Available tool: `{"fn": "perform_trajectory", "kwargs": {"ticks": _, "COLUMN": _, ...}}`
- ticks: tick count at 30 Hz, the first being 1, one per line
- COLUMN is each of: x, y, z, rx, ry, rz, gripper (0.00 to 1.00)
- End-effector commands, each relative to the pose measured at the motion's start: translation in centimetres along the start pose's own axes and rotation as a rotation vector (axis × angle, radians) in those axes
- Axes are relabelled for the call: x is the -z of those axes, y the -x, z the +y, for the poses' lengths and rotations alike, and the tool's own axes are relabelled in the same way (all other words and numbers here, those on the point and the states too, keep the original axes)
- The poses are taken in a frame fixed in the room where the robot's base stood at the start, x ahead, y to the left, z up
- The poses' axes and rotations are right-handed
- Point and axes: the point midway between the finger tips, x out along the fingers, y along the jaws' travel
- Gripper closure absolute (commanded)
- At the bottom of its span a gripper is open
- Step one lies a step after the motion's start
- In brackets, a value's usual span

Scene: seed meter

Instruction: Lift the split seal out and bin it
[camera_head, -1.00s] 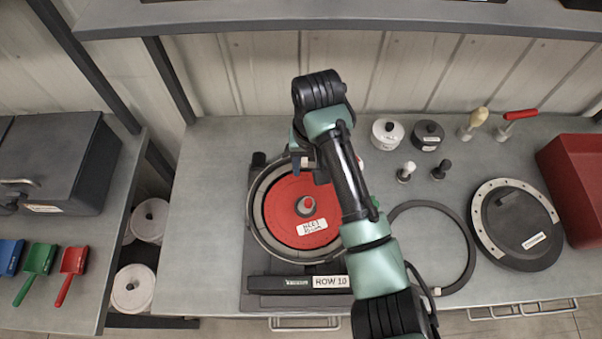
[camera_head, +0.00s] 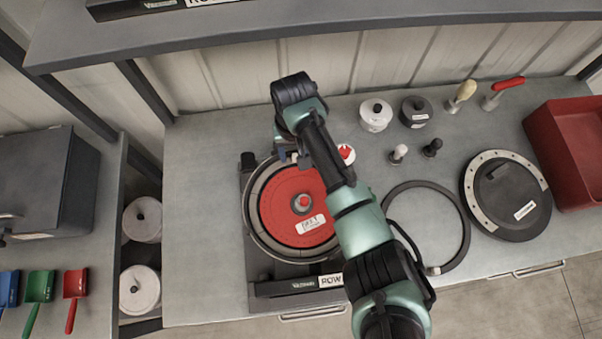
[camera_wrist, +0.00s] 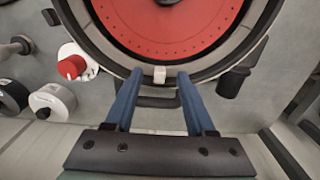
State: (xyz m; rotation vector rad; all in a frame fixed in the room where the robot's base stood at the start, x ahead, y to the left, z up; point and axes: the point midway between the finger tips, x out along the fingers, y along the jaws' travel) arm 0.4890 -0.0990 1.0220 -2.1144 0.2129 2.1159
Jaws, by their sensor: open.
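The seed meter holds a red disc (camera_head: 285,205) with a central knob. A pale grey ring (camera_head: 252,213), apparently the seal, surrounds the disc inside the dark housing; I cannot make out a split. My gripper (camera_wrist: 159,76) is open at the meter's far rim, with blue fingers either side of a small whitish tab (camera_wrist: 160,76) on that rim. Nothing is visibly gripped, and I cannot tell whether the fingers touch the tab. In the head view, my arm hides part of the meter's right side. A red open-topped bin (camera_head: 565,150) stands at the bench's right end.
A loose black ring (camera_head: 463,245) and a round dark cover (camera_head: 510,205) lie right of the meter. Pots (camera_head: 376,115), small knobbed pieces (camera_head: 398,153) and handled tools (camera_head: 462,92) stand behind. A shelf (camera_head: 330,25) overhangs the back. The bench left of the meter is clear.

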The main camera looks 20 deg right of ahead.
Motion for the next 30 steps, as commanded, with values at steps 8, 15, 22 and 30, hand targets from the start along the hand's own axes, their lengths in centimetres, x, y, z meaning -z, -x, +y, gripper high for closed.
{"fn": "perform_trajectory", "kwargs": {"ticks": 8, "x": 0.03, "y": -1.35, "z": 0.01, "rx": -0.001, "ry": 0.0, "rz": 0.002, "gripper": 0.45}}
{"fn": "perform_trajectory", "kwargs": {"ticks": 15, "x": 0.03, "y": -1.31, "z": 0.0, "rx": -0.001, "ry": 0.001, "rz": 0.001, "gripper": 0.67}}
{"fn": "perform_trajectory", "kwargs": {"ticks": 22, "x": 0.04, "y": -1.29, "z": 0.0, "rx": -0.001, "ry": 0.001, "rz": 0.001, "gripper": 1.0}}
{"fn": "perform_trajectory", "kwargs": {"ticks": 30, "x": 0.05, "y": -1.27, "z": 0.01, "rx": -0.001, "ry": 0.001, "rz": 0.001, "gripper": 1.0}}
